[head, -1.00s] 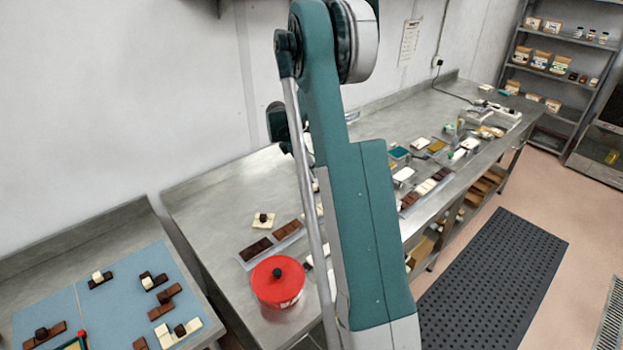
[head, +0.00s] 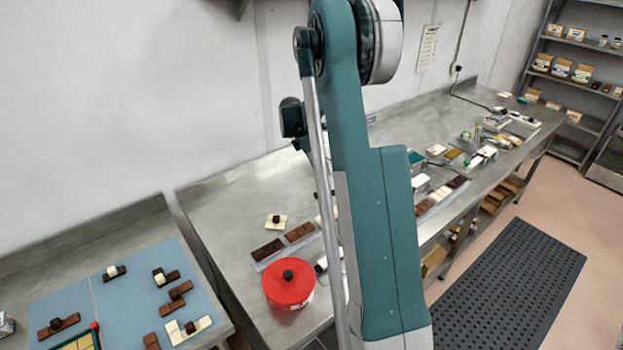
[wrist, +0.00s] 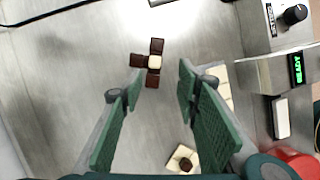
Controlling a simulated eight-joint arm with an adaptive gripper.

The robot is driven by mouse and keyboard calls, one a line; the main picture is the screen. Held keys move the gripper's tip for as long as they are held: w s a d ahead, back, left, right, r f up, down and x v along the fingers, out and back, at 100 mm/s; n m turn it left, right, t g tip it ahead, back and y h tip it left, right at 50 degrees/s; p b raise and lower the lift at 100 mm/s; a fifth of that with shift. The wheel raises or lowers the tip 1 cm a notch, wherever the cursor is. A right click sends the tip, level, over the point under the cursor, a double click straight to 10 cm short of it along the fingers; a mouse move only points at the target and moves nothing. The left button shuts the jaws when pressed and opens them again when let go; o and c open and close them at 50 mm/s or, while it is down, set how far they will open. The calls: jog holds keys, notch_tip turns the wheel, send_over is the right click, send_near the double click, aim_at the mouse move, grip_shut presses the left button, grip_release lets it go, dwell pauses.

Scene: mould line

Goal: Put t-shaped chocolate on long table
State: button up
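In the wrist view a T-shaped dark chocolate (wrist: 152,79) with a cream piece at its centre lies flat on the steel surface, beyond my fingertips. My gripper (wrist: 160,92) is open, with its two green fingers apart and nothing between them. A cream chocolate with a dark cube on it (wrist: 182,158) lies nearer the wrist; a similar one shows in the head view (head: 276,221) on the long steel table (head: 225,215). In the head view my arm hides my gripper, and I cannot make out the dark T-shaped chocolate there.
Blue mats (head: 135,298) on the left table hold several topped chocolates. A red lidded pot (head: 289,290) and a tray of chocolate bars (head: 284,247) stand on the long table. A device with a green display (wrist: 296,68) is on the right in the wrist view.

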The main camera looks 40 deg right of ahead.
jog(key=s+a+r+m+t, duration=0.2)
jog(key=s+a+r, duration=0.3)
jog(key=a, duration=0.4)
jog(key=s+a+r+m+t+y, duration=0.1)
jog(key=s+a+r+m, duration=0.2)
jog(key=a+r, duration=0.5)
jog(key=s+a+r+m+t, duration=0.2)
jog(key=s+a+r, duration=0.35)
jog(key=a, duration=0.35)
jog(key=s+a+m+t+y, duration=0.3)
jog(key=s+a+m, duration=0.5)
jog(key=s+a, duration=1.2)
jog(key=shift+s+t, duration=0.4)
jog(key=shift+s, duration=0.7)
